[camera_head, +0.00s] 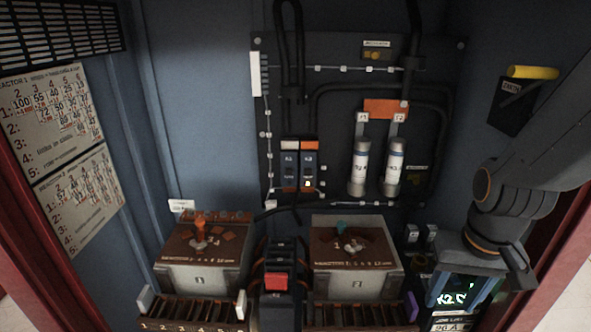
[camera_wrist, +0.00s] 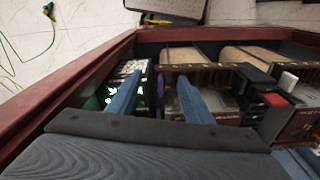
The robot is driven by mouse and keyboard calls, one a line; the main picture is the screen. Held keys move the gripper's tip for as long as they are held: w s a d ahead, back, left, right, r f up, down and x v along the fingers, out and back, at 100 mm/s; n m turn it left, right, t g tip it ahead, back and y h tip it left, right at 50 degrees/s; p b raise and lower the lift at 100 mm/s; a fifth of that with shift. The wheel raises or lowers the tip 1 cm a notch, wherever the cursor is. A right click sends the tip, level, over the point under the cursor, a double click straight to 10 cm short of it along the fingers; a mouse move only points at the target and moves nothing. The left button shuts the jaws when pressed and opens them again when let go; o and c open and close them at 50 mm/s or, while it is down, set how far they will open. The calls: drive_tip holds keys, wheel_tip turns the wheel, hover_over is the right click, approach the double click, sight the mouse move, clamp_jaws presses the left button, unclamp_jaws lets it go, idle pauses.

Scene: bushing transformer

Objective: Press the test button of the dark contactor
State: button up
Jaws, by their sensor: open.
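A dark contactor-like unit (camera_head: 277,292) with a red block on its front stands between the two numbered brown-topped boxes. It also shows at the right in the wrist view (camera_wrist: 264,118), with its red block and a white block nearby. I cannot tell for certain which part is its test button. My gripper (camera_wrist: 159,76) is open and empty, its two blue fingers apart. The fingers hang over the lower right of the cabinet, near a lit green display (camera_head: 462,291), left of the dark unit in the wrist view. In the head view my wrist hides much of that corner.
Box 1 (camera_head: 195,280) and box 2 (camera_head: 352,285) flank the dark unit, with slotted strips in front. Two breakers (camera_head: 299,168) and two pale cylinders (camera_head: 360,168) sit on the back panel. Red cabinet edges (camera_wrist: 85,80) bound the space. Black cables hang at the back.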

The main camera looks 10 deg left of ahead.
clamp_jaws()
idle(1.6)
